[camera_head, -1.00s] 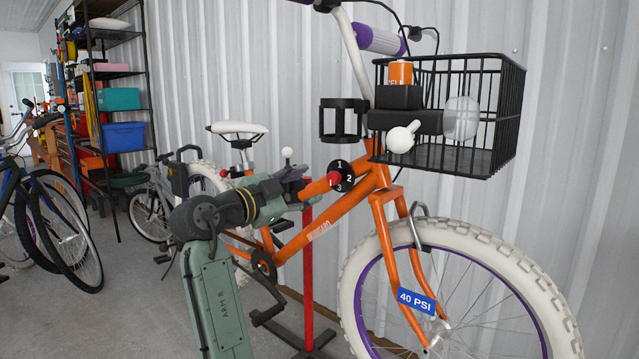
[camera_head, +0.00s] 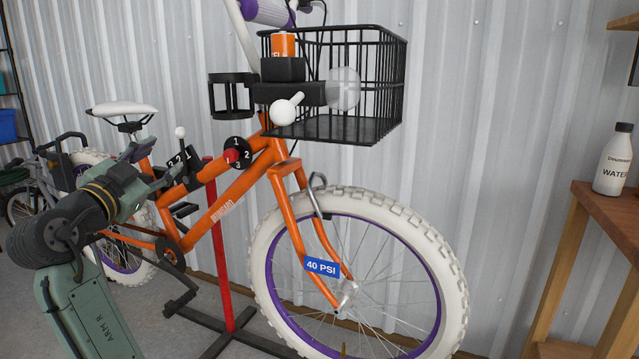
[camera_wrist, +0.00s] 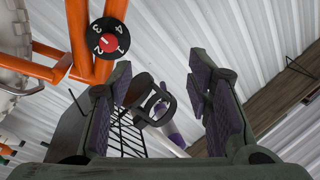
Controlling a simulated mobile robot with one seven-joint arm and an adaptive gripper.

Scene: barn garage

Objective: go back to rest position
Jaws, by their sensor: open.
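My gripper (camera_head: 165,178) is at the left of the head view, beside the frame of the orange bicycle (camera_head: 240,190), at the height of its upper tube. In the wrist view my gripper (camera_wrist: 156,80) has its two padded fingers spread wide, with nothing held between them. The black cup holder (camera_wrist: 150,102), wire basket (camera_wrist: 128,135) and purple handlebar grip (camera_wrist: 163,118) show beyond the fingers. A black dial with a red centre (camera_wrist: 108,40) shows at the upper left. Whether my gripper touches the bicycle is hard to tell.
The bicycle's front wheel (camera_head: 262,270) and black basket (camera_head: 385,95) fill the middle of the head view. A red stand post (camera_head: 220,255) holds the bicycle. A wooden bench (camera_head: 610,210) with a white water bottle (camera_head: 613,160) stands at the right. A corrugated wall (camera_head: 500,150) lies behind.

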